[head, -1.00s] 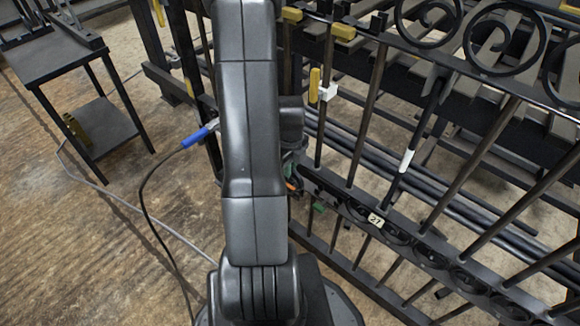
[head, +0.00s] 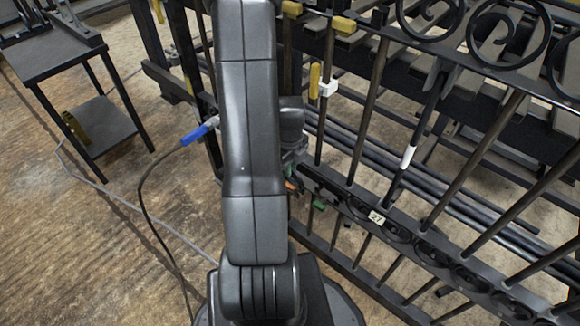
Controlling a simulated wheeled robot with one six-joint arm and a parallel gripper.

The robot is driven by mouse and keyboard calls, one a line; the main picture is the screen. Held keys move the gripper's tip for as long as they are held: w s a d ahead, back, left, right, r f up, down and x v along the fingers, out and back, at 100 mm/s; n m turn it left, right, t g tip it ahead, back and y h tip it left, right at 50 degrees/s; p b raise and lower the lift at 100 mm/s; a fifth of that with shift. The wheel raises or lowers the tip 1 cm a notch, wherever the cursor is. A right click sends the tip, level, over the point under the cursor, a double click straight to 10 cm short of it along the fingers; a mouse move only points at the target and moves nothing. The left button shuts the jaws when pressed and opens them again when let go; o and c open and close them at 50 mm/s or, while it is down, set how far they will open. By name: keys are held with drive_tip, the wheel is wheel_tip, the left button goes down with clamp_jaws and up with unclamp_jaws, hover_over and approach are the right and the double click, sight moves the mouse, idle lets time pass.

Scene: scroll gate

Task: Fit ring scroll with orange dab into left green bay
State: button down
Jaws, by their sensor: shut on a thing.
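My gripper (head: 296,160) is mostly hidden behind my own dark arm; only a small grey part shows at the arm's right edge, close to the gate's lower band. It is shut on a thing. A small orange spot (head: 291,185) shows just below it, which looks like the dab on the ring scroll; the scroll's shape is hidden. A green mark (head: 318,205) shows on the gate just right of the arm. Another green patch (head: 291,171) shows at the arm's edge. I cannot tell whether the scroll touches the gate.
The dark gate (head: 461,170) fills the right side, with bars, scrolls and a "27" label (head: 377,217). Yellow-handled clamps (head: 315,80) sit along it. A blue-ended cable (head: 198,134) hangs left of my arm.

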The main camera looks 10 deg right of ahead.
drive_tip(key=shift+f, duration=0.35)
drive_tip(key=c, duration=1.4)
unclamp_jaws()
drive_tip(key=shift+r, duration=0.1)
wheel_tip(320, 180, up, 14)
drive_tip(key=p, duration=0.3)
drive_tip(key=shift+p, duration=0.4)
drive_tip(key=shift+f, duration=0.2)
